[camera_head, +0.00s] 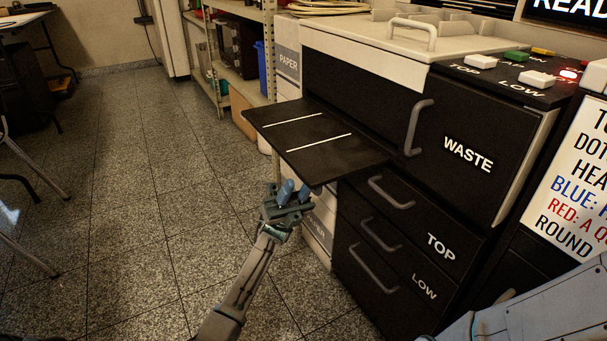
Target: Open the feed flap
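The feed flap (318,138) is a black panel with two white lines. It lies out level from the front of the black and cream machine, folded down. My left gripper (296,191) is just below the near edge of the flap, in front of the machine. Its two blue fingertips stand apart with nothing seen between them; whether one touches the flap's edge I cannot tell. My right arm (530,315) shows only as a link at the lower right; its gripper is out of view.
The machine has a WASTE door (470,155) with a handle, and TOP (440,245) and LOW (424,287) drawers below. Buttons (536,79) and a lit red lamp (568,73) are on its top right. A shelf (235,60) stands behind.

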